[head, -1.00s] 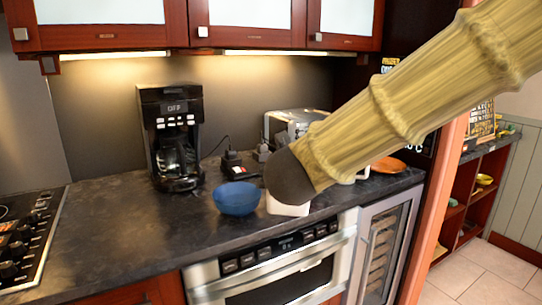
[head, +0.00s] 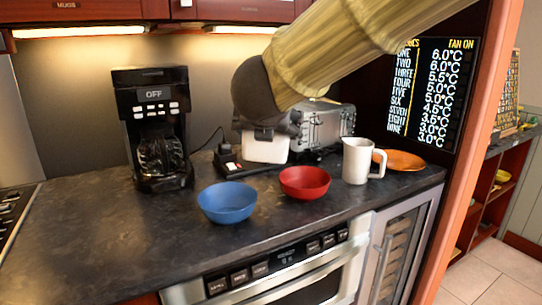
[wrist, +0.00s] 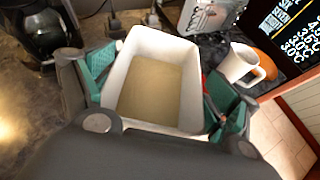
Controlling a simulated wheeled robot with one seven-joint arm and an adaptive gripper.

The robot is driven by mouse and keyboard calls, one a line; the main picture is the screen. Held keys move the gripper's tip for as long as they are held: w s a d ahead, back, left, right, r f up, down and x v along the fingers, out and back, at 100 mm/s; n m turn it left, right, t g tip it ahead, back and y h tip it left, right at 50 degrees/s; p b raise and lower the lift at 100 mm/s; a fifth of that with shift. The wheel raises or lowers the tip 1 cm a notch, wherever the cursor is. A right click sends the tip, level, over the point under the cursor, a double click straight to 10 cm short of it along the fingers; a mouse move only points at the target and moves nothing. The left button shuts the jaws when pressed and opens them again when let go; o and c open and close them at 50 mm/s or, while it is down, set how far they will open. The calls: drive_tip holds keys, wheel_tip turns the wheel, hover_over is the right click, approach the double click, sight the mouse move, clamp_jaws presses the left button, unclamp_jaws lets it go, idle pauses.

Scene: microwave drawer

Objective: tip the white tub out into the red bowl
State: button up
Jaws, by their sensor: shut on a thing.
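The white tub (head: 266,148) is held in the air above the counter, behind and between the two bowls in the head view. In the wrist view the tub (wrist: 152,85) is upright or nearly so, with pale beige contents inside. My gripper (head: 268,128) is shut on the tub, its green-padded fingers on either side. The red bowl (head: 305,184) stands on the counter in front and to the right of the tub. Its inside looks empty. In the wrist view the bowl is mostly hidden behind the tub and a finger.
A blue bowl (head: 227,204) stands left of the red bowl, near the counter's front. A white mug (head: 359,161) stands right of it, with an orange plate (head: 400,160) beyond. A metal toaster (head: 322,127) and a black coffee maker (head: 156,128) stand behind. The left counter is clear.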

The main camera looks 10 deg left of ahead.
sight(272, 158)
drive_tip(key=f+b, duration=0.2)
drive_tip(key=w+f+b, duration=0.1)
drive_tip(key=f+b, duration=0.1)
drive_tip(key=f, duration=0.1)
drive_tip(key=shift+a+f, duration=0.1)
drive_tip(key=shift+f+b, duration=0.7)
drive_tip(key=shift+b, duration=0.2)
drive_tip(key=f+b, duration=0.2)
drive_tip(key=b, duration=0.1)
drive_tip(key=shift+s+f, duration=0.2)
drive_tip(key=shift+f, duration=0.2)
drive_tip(key=shift+w+d+r+m+p, duration=0.25)
drive_tip(key=shift+r+m+p, duration=0.1)
drive_tip(key=shift+p, duration=0.5)
drive_tip(key=shift+w+d+r+g+p, duration=0.2)
drive_tip(key=shift+g+p, duration=0.2)
drive_tip(key=shift+p, duration=0.15)
